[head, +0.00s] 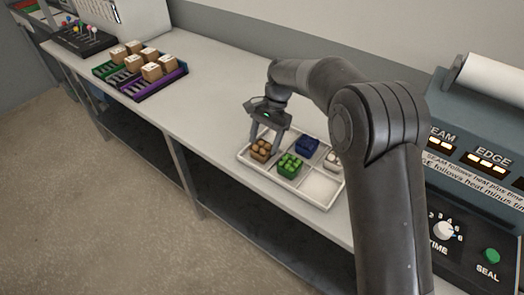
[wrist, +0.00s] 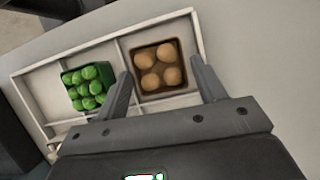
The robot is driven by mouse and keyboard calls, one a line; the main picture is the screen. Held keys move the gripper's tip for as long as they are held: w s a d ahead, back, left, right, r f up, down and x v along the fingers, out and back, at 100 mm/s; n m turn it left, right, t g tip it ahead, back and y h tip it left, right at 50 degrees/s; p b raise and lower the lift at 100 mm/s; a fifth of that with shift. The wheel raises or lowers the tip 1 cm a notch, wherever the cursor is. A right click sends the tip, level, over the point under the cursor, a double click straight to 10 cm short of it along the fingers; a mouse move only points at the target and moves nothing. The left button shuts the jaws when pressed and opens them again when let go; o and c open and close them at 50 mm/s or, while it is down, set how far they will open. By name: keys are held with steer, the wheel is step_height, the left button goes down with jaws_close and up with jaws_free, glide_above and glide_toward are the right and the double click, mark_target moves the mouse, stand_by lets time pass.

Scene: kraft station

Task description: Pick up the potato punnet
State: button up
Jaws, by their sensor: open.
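The potato punnet, a brown tub of several tan potatoes, sits in the near left compartment of a white divided tray in the head view (head: 260,150). In the wrist view the potato punnet (wrist: 158,68) lies between and just beyond my fingertips. My gripper (head: 268,136) is open and above the punnet; in the wrist view my gripper (wrist: 160,85) has one finger on each side of it. I cannot tell whether the fingers touch the punnet. The tray (head: 322,186) also shows in the wrist view (wrist: 40,85).
A punnet of green produce (head: 289,165) sits in the neighbouring compartment. A blue punnet (head: 307,147) and a pale one (head: 333,158) are in the far row. A sealing machine (head: 480,180) stands at the right. Coloured crates with boxes (head: 150,72) stand at the left.

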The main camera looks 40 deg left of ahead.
steer(key=shift+x, duration=1.45)
steer(key=shift+c, duration=0.4)
steer(key=c, duration=0.7)
